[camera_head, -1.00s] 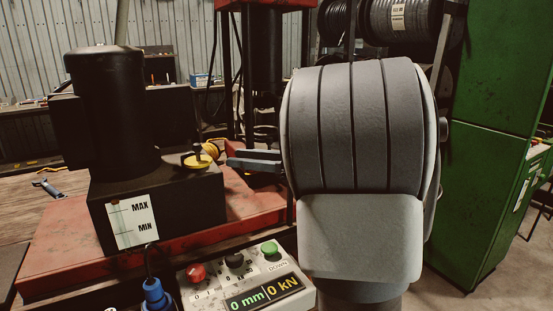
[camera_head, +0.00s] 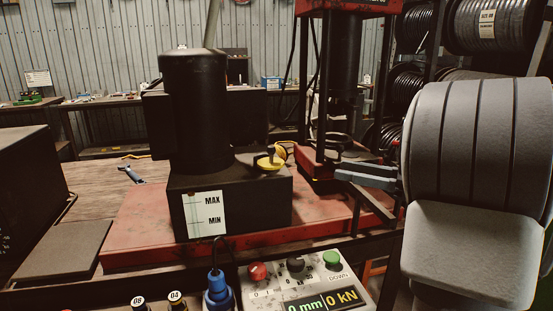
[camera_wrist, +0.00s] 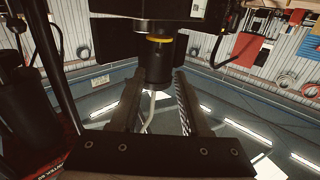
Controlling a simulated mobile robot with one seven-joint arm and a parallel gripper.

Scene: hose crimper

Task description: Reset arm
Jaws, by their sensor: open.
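My gripper (camera_head: 366,179) shows at the right of the head view, its grey fingers pointing left from my large grey arm. In the wrist view the two fingers of my gripper (camera_wrist: 158,88) stand apart with nothing held between them. A black cylinder with a yellow ring (camera_wrist: 157,62) and a thin bent pipe (camera_wrist: 149,108) show beyond the gap. In the head view the fingers are to the right of the black pump unit (camera_head: 235,200) and in front of the red press frame (camera_head: 318,150). I cannot tell the exact distance to the frame.
A control panel (camera_head: 283,284) with red, black and green knobs reads 0 mm and 0 kN. A yellow cap (camera_head: 268,163) sits on the pump unit. The red base (camera_head: 130,232) lies below. Hose reels (camera_head: 490,25) hang at the upper right. The wooden bench (camera_head: 100,178) has bare room.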

